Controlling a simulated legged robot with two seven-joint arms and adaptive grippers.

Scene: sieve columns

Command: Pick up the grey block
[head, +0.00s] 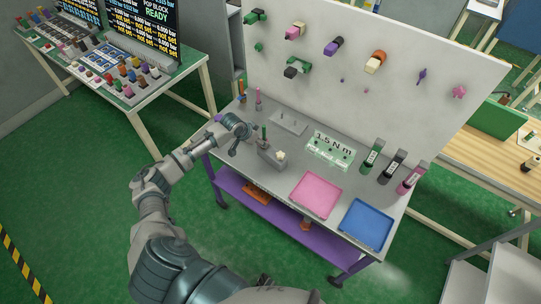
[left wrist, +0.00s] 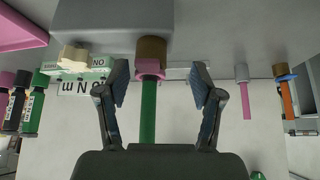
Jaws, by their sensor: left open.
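The grey block (head: 268,158) stands on the grey bench top, with a small cream piece (head: 281,155) at its right side. In the left wrist view the grey block (left wrist: 105,16) fills the upper left. A green rod with a pink collar and brown end (left wrist: 149,110) stands beside or on the block; I cannot tell which. My left gripper (head: 246,138) is just left of the block in the head view. In the left wrist view its open fingers (left wrist: 160,68) lie either side of the green rod, with visible gaps. My right gripper is not in view.
A pink tray (head: 315,196) and a blue tray (head: 366,226) lie right of the block. Several upright coloured holders stand at right. A white pegboard (head: 410,95) closes off the back.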

